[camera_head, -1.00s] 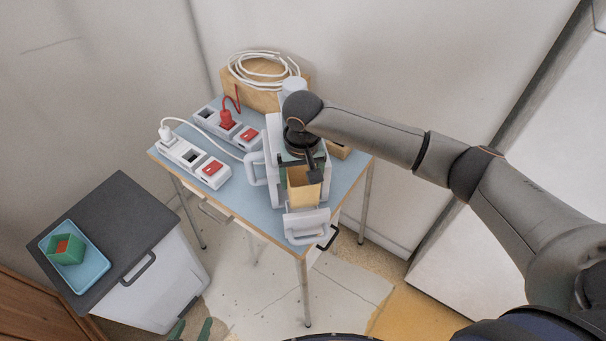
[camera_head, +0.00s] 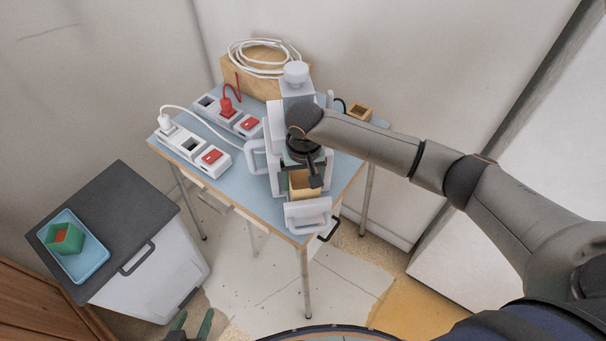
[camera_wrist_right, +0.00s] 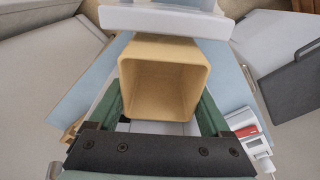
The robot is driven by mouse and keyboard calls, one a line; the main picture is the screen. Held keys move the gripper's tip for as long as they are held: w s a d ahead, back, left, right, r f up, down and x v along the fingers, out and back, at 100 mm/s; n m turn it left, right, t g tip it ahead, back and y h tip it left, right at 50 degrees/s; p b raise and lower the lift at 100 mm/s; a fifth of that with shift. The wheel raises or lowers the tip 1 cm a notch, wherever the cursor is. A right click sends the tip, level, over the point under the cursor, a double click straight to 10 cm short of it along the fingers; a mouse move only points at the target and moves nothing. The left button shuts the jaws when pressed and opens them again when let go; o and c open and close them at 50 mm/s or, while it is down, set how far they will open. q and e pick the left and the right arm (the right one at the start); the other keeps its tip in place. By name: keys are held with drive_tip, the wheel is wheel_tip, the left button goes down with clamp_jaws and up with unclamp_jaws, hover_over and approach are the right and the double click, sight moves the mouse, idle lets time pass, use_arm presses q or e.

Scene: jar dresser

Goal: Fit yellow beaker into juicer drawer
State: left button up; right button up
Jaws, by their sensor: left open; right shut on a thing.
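The yellow beaker (camera_head: 306,187) is upright, open end up, at the open drawer (camera_head: 308,214) of the white juicer (camera_head: 283,122). My right gripper (camera_head: 299,182) is shut on the beaker from above. In the right wrist view, the beaker (camera_wrist_right: 164,85) sits between the green fingers (camera_wrist_right: 163,112), close behind the drawer's white front (camera_wrist_right: 164,22). The beaker's base is hidden, so I cannot tell whether it rests on the drawer floor. My left gripper (camera_head: 190,325) is open and empty at the bottom edge of the head view, away from the table.
Two power strips (camera_head: 190,148) (camera_head: 228,118) with plugs lie left of the juicer on the blue table (camera_head: 232,187). A wooden box (camera_head: 248,80) with coiled white cable stands behind. A dark-topped cabinet (camera_head: 118,205) holds a blue tray (camera_head: 88,262) with a green box (camera_head: 64,238).

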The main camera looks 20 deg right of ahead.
drive_tip(key=shift+f, duration=0.2)
idle(0.6)
drive_tip(key=shift+p, duration=0.65)
idle(0.5)
drive_tip(key=shift+f+b, duration=0.35)
drive_tip(key=shift+f, duration=1.1)
idle(0.6)
drive_tip(key=o, duration=1.3)
drive_tip(key=shift+s, duration=0.15)
wheel_tip(320, 180, up, 13)
drive_tip(key=s, duration=0.1)
drive_tip(key=shift+f, duration=0.15)
